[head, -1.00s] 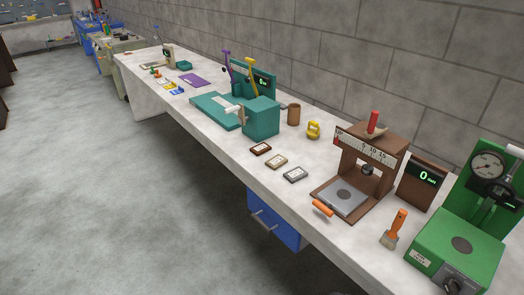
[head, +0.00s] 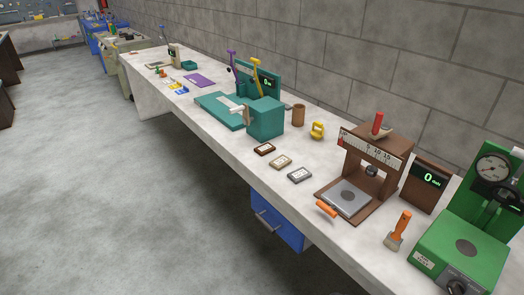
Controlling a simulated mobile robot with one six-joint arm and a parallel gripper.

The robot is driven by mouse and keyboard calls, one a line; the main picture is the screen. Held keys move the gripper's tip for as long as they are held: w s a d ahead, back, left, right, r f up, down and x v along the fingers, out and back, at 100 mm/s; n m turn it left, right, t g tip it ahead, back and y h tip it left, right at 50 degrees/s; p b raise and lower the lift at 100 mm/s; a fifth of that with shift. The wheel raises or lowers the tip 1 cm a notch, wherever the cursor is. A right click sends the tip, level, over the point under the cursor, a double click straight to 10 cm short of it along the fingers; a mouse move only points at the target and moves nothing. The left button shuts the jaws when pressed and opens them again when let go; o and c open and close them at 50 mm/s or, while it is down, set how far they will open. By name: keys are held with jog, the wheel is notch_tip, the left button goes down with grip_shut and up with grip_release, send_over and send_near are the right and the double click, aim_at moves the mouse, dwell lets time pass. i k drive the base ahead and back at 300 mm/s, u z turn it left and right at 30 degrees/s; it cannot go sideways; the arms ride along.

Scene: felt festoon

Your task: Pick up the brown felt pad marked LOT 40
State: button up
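Three small flat pads with white labels lie in a row on the white bench top in the head view. The dark reddish-brown pad (head: 264,149) is farthest away. A tan-brown pad (head: 280,162) lies in the middle. A grey pad (head: 300,175) is nearest. The label writing is too small to read, so I cannot tell which pad is marked LOT 40. The pads lie flat and apart from each other. My gripper is not in view.
The bench (head: 236,152) runs from far left to near right along a block wall. A teal machine (head: 265,118) stands beyond the pads, a brown press (head: 378,150) to their right. A brown cup (head: 298,115), yellow weight (head: 317,130), and orange brush (head: 399,230) stand near. Grey floor at left is clear.

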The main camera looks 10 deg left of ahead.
aim_at(264, 149)
jog(key=z, duration=1.3)
jog(key=k, duration=0.1)
jog(key=u, duration=2.8)
jog(key=i, duration=0.8)
jog(key=z, duration=1.45)
jog(key=k, duration=0.05)
jog(key=u, duration=2.65)
jog(key=i, duration=0.15)
jog(key=z, duration=0.1)
